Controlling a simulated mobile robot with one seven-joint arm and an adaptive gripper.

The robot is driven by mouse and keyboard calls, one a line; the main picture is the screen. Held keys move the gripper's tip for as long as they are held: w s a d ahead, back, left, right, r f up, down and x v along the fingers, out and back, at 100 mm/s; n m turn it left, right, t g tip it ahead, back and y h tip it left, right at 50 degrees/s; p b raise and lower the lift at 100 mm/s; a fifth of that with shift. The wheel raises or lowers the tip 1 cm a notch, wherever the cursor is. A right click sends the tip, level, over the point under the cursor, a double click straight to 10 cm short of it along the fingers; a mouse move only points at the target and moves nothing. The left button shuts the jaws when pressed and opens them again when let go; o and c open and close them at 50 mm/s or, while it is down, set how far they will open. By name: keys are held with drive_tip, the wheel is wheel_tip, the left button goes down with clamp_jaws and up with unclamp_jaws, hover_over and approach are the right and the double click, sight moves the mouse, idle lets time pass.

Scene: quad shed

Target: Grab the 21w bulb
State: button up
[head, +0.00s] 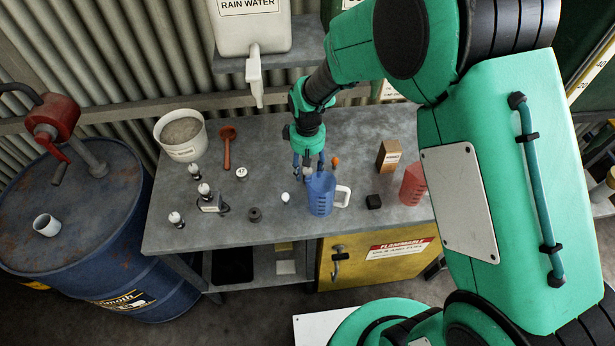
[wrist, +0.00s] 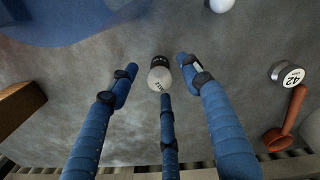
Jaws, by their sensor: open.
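A round white bulb (wrist: 159,79) with a dark base and small dark print lies between my fingers in the wrist view. The print is too small to read surely as 21w. My gripper (wrist: 157,70) is open, with its three blue fingers spread around this bulb and gaps at the sides. In the head view my gripper (head: 308,167) is low over the bench, just behind the blue jug, which hides part of the fingers. Another white bulb (head: 286,197) lies left of the jug and shows at the wrist view's top edge (wrist: 221,5).
The blue jug (head: 320,194) stands close in front of my gripper. A brown box (head: 388,156), red jug (head: 413,184) and black block (head: 374,201) are to the right. Several bulb-topped items (head: 205,190), a white bucket (head: 182,140) and an orange-brown scoop-like tool (head: 227,146) are left.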

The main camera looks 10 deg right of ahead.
drive_tip(key=shift+f, duration=0.5)
clamp_jaws()
drive_tip(key=shift+r, duration=0.1)
drive_tip(key=shift+r+p, duration=0.65)
drive_tip(key=shift+r, duration=4.3)
